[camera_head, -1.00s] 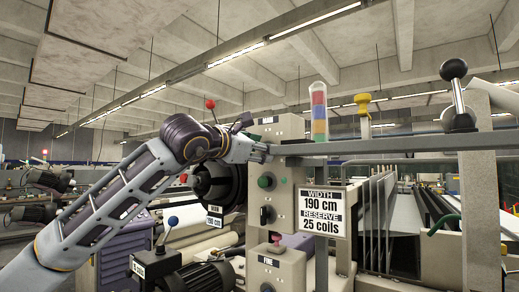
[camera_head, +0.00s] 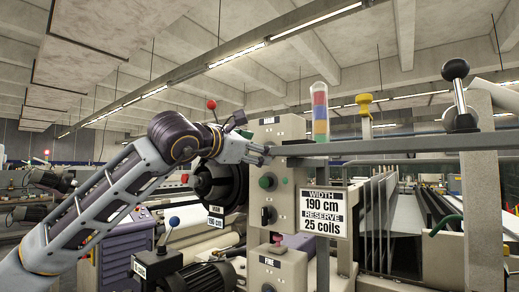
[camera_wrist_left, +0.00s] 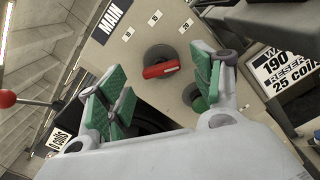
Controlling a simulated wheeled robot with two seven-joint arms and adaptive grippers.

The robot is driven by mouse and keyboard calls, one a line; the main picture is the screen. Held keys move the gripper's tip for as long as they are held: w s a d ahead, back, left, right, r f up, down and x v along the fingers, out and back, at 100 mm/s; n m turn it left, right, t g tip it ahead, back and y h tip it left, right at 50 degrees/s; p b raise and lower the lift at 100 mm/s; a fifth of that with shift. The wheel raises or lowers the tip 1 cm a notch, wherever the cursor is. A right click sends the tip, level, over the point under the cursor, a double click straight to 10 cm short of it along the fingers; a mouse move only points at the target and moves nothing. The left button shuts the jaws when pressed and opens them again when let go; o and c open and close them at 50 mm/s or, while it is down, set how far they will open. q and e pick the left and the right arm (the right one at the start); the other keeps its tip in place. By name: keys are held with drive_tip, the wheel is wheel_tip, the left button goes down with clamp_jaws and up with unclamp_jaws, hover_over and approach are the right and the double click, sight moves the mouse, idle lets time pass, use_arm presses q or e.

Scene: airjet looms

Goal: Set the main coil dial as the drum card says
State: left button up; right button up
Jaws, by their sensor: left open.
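The main coil dial, with a red bar knob (camera_wrist_left: 160,70) on a dark round base, sits on a beige panel under a MAIN label (camera_wrist_left: 112,17) in the left wrist view. My left gripper (camera_wrist_left: 160,92) is open, its green-padded fingers to either side of the dial in that view; nothing is between them. In the head view my left gripper (camera_head: 267,153) is at the upper front of the control box (camera_head: 285,185) and hides the dial. A card (camera_head: 320,211) reads width 190 cm, reserve 25 coils. A smaller card (camera_head: 215,216) hangs by the black drum (camera_head: 226,182); its text is partly unclear.
A green button (camera_head: 267,181) and a dark knob (camera_head: 267,215) are on the control box. A pink-knobbed box (camera_head: 277,268) marked FINE stands below. A grey rail (camera_head: 400,144) crosses close to my gripper. A red ball lever (camera_wrist_left: 7,98) is at the left in the wrist view.

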use_arm(q)
drive_tip(key=v, duration=0.9)
drive_tip(key=shift+s+a, duration=0.15)
drive_tip(key=shift+s, duration=0.05)
idle(0.5)
